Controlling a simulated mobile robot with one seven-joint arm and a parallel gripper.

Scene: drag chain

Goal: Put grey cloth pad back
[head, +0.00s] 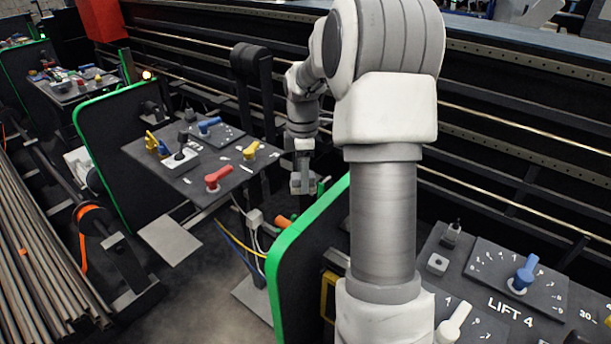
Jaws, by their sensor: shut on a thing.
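My gripper (301,178) hangs fingers down at the far end of my arm, just right of the middle control panel. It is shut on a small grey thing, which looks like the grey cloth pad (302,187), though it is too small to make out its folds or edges. The gripper and the pad are over the gap between the middle panel and the near green-edged panel, apart from the panel top as far as I can tell. My arm covers part of the near panel and the rails behind it.
The middle control panel (190,185) carries red, yellow and blue levers. The near panel marked LIFT 4 (490,275) has a blue lever (525,272). Green-edged plates (290,235) stand beside the panels. Cables (248,245) hang below. Long bars (40,260) lie at left.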

